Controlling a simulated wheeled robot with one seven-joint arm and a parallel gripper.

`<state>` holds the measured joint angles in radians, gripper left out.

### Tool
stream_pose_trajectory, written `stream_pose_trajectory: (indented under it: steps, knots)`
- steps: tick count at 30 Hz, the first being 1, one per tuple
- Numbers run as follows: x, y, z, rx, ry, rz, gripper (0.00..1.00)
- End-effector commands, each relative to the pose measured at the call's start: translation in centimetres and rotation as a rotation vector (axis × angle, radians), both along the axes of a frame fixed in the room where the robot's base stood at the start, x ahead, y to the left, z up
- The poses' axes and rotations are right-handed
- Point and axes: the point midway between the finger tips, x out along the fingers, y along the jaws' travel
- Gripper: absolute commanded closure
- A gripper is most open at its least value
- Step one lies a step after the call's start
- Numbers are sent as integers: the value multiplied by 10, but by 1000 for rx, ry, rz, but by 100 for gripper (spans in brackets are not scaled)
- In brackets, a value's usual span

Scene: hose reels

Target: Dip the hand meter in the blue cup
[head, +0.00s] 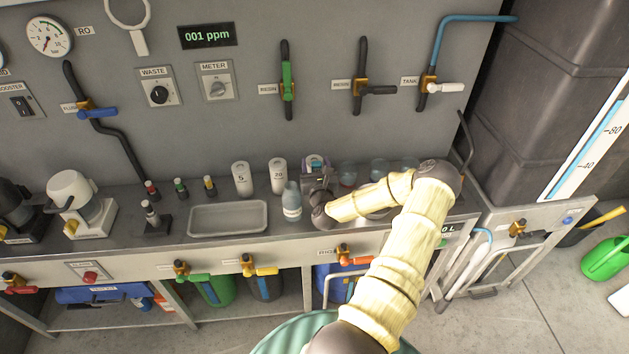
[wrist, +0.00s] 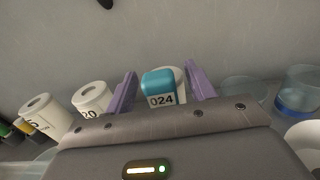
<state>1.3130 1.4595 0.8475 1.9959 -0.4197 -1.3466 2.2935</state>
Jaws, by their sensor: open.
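The hand meter (wrist: 159,88) is a teal block with a display reading 024. In the wrist view it stands between the two purple fingers of my open gripper (wrist: 160,90), with a gap visible on each side. In the head view my gripper (head: 317,163) is at the back of the counter, and the meter is mostly hidden there. A clear cup with a blue base or blue liquid (wrist: 296,103) stands at the right of the wrist view. In the head view a bluish clear cup (head: 378,170) stands right of my gripper, above my forearm.
Two white bottles, marked 5 (head: 241,180) and 20 (head: 278,176), stand left of my gripper. A pale blue squeeze bottle (head: 291,202) is close beside my wrist. Another clear cup (head: 347,173) stands between gripper and bluish cup. A grey tray (head: 228,232) lies left. The wall is close behind.

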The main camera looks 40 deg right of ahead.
Motion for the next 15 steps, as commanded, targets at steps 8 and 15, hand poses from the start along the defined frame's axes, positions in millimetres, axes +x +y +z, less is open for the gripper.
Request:
stream_pose_trajectory:
  steps: [8, 15]
  knots:
    - [10, -6, -1, 1, 1, 0, 45]
    - [9, -6, -1, 1, 1, 0, 45]
